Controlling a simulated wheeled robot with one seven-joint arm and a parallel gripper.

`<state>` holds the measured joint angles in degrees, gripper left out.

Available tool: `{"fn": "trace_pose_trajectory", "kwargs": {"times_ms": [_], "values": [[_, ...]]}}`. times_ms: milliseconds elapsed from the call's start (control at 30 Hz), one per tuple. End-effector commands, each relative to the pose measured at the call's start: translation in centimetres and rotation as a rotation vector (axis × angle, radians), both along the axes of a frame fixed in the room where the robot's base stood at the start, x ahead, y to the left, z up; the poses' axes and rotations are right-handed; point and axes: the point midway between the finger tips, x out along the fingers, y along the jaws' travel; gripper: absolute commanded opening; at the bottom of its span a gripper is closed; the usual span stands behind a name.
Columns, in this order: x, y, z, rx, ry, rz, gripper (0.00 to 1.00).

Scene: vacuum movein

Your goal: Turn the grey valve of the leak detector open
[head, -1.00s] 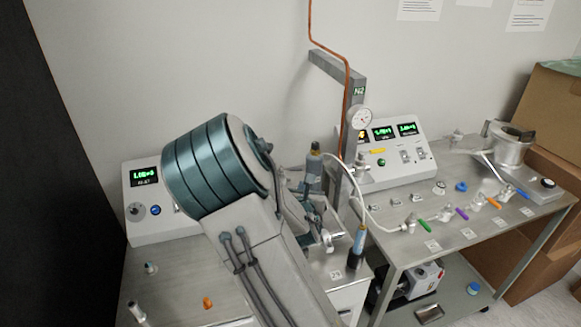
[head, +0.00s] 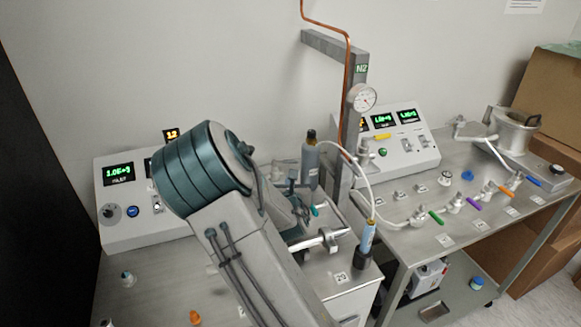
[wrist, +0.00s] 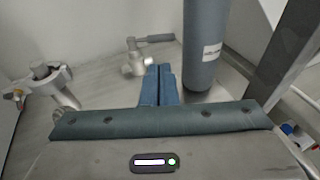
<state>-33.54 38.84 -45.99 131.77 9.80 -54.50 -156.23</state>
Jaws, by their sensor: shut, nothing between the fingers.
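In the wrist view, a small metal valve (wrist: 133,62) with a grey bar handle (wrist: 156,39) stands on the metal top, just beyond my fingertips. Its handle points to the right. My gripper (wrist: 158,72) is shut, with its blue fingers together and nothing between them. The fingertips appear apart from the valve, on its near side. In the head view my arm hides most of the gripper and the area around the valve. A white console (head: 125,225) with a green display stands left of my arm; I cannot read its label clearly.
A dark grey cylinder (wrist: 205,45) stands close to the right of my fingers; it also shows in the head view (head: 310,165). A metal pipe fitting (wrist: 52,84) is at the left. A blue-and-white handheld piece (head: 367,238) stands in a dark holder.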

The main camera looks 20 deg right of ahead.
Motion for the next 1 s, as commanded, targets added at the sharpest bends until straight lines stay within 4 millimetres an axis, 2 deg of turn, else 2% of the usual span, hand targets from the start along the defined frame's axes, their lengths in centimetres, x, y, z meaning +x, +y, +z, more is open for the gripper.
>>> {"fn": "trace_pose_trajectory", "kwargs": {"times_ms": [300,500,700,1000], "values": [[5.7,-2.4,-1.0,-0.001,0.002,-0.004,0.00],[8.4,-3.6,-1.6,-0.001,0.000,-0.005,0.00],[9.9,-4.0,-2.0,0.000,0.001,-0.004,0.00],[10.2,-4.1,-2.2,0.001,0.001,-0.003,0.00]]}}
